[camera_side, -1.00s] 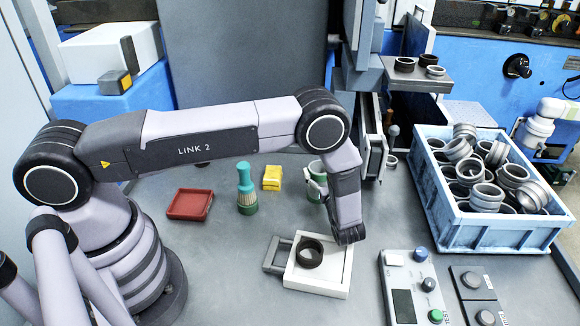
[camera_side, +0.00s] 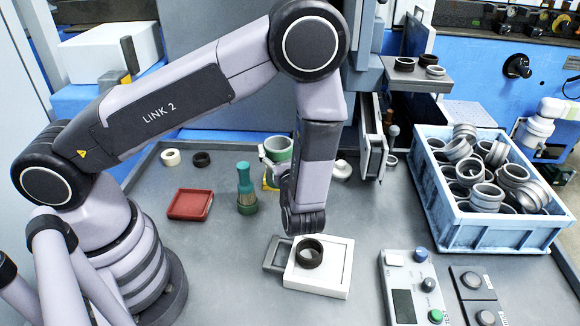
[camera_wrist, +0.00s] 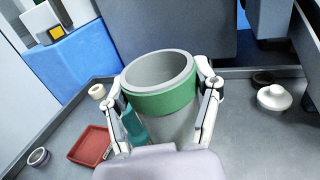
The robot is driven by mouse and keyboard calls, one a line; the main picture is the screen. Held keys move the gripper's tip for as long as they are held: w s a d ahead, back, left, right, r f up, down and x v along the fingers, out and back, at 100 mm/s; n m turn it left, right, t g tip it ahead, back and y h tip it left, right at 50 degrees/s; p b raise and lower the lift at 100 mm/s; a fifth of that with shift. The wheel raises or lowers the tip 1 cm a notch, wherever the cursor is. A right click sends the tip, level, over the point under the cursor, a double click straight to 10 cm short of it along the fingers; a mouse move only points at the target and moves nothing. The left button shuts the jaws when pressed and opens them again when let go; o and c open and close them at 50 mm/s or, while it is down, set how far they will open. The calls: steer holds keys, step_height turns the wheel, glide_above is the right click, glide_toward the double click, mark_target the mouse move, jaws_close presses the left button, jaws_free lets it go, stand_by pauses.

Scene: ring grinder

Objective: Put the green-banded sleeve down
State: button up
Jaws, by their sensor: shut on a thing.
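The green-banded sleeve (camera_side: 279,149) is a grey hollow cylinder with a green band near its upper rim. In the wrist view the sleeve (camera_wrist: 163,100) stands mouth-up, slightly tilted in the picture, between my two fingers. My gripper (camera_wrist: 162,92) is shut on its sides. In the side view my gripper (camera_side: 272,163) is partly hidden by my forearm, as is the sleeve's lower part. The sleeve appears held above the grey table (camera_side: 225,255); the exact gap cannot be told.
A green-handled brush (camera_side: 246,188) and a red tray (camera_side: 190,204) stand left of the sleeve. A white knobbed piece (camera_side: 342,171) is to the right. A white fixture (camera_side: 335,282) holds a dark ring (camera_side: 309,253). A blue crate (camera_side: 470,237) holds several rings.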

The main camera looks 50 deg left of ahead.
steer(key=shift+s+d+r+t, duration=0.1)
steer(key=shift+s+r+t, duration=0.15)
steer(key=shift+s+t, duration=0.05)
steer(key=w+d+m+t+h, duration=0.3)
steer(key=d+m+t+h, duration=0.2)
steer(key=d+h, duration=0.25)
steer(key=w+d+m+t+h, duration=0.2)
steer(key=d+m+t+h, duration=0.3)
steer(key=d, duration=0.4)
steer(key=shift+m+g+h, duration=0.35)
steer(key=shift+m+g, duration=0.05)
steer(key=shift+g, duration=0.1)
steer(key=shift+w+d+f, duration=0.85)
steer(key=shift+w+f, duration=1.2)
steer(key=shift+f, duration=0.05)
steer(key=shift+w+d+f, duration=0.8)
steer(key=shift+w+f, duration=1.25)
steer(key=shift+f, duration=0.05)
steer(key=shift+w+d+f, duration=0.85)
steer(key=shift+w+f, duration=1.2)
steer(key=shift+f, duration=0.05)
steer(key=shift+f, duration=0.1)
steer(key=o, duration=1.2)
steer(key=shift+c, duration=0.2)
